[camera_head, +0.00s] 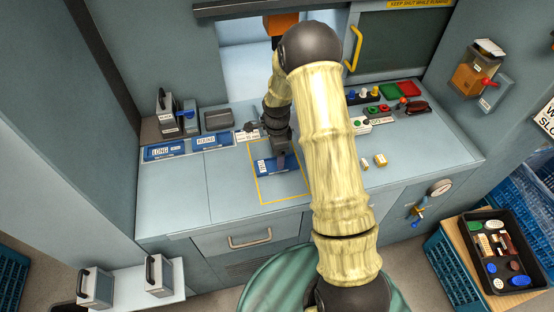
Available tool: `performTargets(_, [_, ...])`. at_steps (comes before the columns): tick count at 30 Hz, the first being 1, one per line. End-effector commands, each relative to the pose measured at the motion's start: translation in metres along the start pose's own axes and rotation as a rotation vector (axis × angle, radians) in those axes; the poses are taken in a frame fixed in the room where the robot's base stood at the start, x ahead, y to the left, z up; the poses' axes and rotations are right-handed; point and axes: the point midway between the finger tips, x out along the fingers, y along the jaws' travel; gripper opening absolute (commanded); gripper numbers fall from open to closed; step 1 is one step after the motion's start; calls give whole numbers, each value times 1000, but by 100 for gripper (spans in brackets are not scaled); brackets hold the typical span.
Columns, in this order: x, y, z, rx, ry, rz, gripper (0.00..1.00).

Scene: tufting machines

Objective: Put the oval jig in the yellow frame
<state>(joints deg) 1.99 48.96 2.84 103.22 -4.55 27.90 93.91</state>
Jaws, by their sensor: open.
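The yellow frame (262,187) is an outline on the light grey counter, left of my arm. A flat blue piece (290,185) with a white label lies inside it; the label is too small to read. My gripper (280,160) points down, open, over this blue piece; I cannot tell whether it touches. Grey handled blocks stand at the back left of the counter (166,118) and on a low white shelf (95,288) at the lower left, where a second one (159,276) stands. I cannot tell which piece is the oval jig.
Blue plates marked LONG (163,152) and ROUND (212,141) lie on the counter's left, by a dark grey tray (218,119). Buttons and small coloured parts (375,108) fill the back right. Two small yellowish blocks (380,161) lie right of my arm. The counter's front left is clear.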

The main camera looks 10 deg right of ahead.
Motion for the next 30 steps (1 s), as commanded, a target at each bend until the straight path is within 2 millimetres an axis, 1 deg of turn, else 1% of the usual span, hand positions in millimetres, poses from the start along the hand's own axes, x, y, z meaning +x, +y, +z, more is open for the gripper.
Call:
performTargets(6, [-37,-1,1,-2,1,-5,78])
performTargets(9, [-52,-1,1,-3,1,-4,78])
performTargets(12, [-64,-1,0,-1,1,-2,78])
performTargets(17, [-70,0,0,1,0,0,78])
performTargets(30, [-69,0,0,0,0,1,78])
